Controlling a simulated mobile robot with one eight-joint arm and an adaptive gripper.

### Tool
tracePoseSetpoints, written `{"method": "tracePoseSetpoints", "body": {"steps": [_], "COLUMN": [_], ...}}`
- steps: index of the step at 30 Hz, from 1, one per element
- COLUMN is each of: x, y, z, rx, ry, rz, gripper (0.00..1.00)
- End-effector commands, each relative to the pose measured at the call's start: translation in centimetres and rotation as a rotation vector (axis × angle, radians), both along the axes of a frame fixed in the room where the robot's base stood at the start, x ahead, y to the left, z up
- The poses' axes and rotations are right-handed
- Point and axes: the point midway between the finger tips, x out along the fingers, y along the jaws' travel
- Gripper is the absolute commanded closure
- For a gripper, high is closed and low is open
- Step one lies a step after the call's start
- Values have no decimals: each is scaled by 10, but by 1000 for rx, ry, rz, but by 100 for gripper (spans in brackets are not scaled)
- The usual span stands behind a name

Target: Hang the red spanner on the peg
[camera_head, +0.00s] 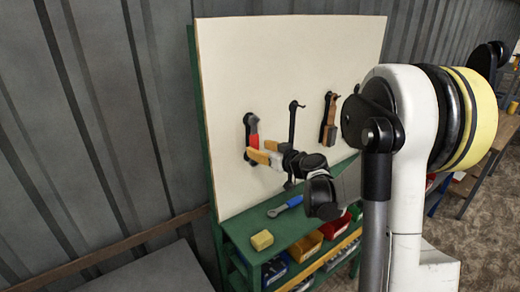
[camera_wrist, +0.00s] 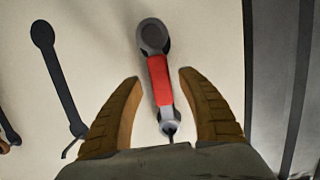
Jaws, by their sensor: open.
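The red spanner (camera_wrist: 160,80) is against the pale tool board, with a red handle and grey ends. In the wrist view its small end is at a dark peg (camera_wrist: 170,133), which seems to pass through that end's hole. Its larger end lies over a dark silhouette. It also shows upright at the board's left in the head view (camera_head: 254,140). My gripper (camera_wrist: 160,76) is open, its tan fingers on either side of the red handle with visible gaps. In the head view my gripper (camera_head: 262,152) is close to the board and hides the spanner's lower part.
An empty dark tool outline with a hook (camera_head: 292,122) is right of the spanner. A wooden-handled tool (camera_head: 329,120) hangs further right. A blue spanner (camera_head: 286,206) and a yellow block (camera_head: 262,240) lie on the green bench (camera_head: 243,222). Coloured bins (camera_head: 305,246) sit below.

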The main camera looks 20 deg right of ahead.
Motion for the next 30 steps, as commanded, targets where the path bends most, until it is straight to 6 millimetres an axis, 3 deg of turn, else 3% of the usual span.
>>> {"method": "tracePoseSetpoints", "body": {"steps": [5, 18, 23, 30], "x": [-14, -100, -113, -117], "y": [-3, -20, -23, -15], "z": [3, 22, 25, 21], "rx": [1, 1, 0, 4], "ry": [0, 0, 0, 16], "rz": [-2, -2, -1, 9], "gripper": [54, 54, 54, 54]}}
